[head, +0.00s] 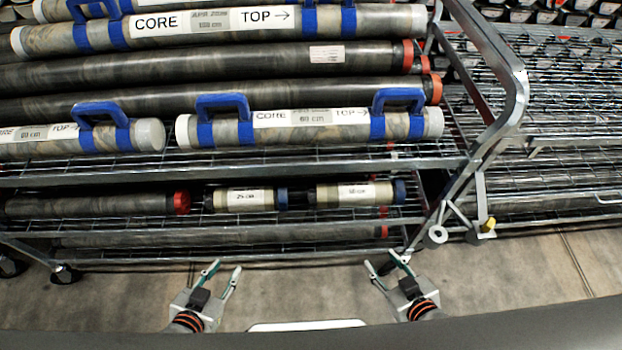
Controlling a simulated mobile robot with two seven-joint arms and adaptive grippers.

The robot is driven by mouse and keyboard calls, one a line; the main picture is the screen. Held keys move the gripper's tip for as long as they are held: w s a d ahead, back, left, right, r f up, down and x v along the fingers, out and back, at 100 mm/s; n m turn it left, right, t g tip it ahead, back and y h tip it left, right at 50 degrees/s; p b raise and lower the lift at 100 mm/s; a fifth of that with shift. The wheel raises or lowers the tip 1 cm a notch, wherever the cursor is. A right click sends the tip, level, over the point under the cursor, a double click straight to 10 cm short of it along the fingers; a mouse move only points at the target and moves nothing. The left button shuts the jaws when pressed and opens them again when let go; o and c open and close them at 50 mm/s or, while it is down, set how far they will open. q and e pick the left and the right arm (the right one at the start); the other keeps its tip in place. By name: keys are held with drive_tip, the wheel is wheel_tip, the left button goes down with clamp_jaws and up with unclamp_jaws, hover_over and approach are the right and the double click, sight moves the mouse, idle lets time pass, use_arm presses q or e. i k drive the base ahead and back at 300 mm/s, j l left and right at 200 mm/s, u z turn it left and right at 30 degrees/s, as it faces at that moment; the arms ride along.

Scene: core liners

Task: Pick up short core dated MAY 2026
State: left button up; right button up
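Two short cores lie side by side on the rack's lower shelf. The left short core (243,198) has a pale label that seems to read 25 cm and dark blue end caps. The right short core (355,194) has a similar pale label and a blue cap at its right end. Any date on either label is too small to read. My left gripper (223,268) is open and empty, in front of and below the left short core. My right gripper (384,262) is open and empty, in front of and below the right short core. Neither touches a core.
The upper shelf edge (300,172) overhangs the short cores. On it lie a 60 cm core (290,127) with blue handles and several long tubes. A long core with a red cap (100,204) lies left of the short ones. The rack post (480,150) stands at right.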

sight(390, 192)
drive_tip(key=u, duration=0.5)
drive_tip(key=l+z, duration=0.1)
drive_tip(key=z, duration=0.9)
drive_tip(key=l+u, duration=0.2)
drive_tip(key=l, duration=0.4)
drive_tip(key=k+l+u, duration=0.2)
drive_tip(key=l, duration=0.4)
drive_tip(key=l+u, duration=0.15)
drive_tip(key=l, duration=0.5)
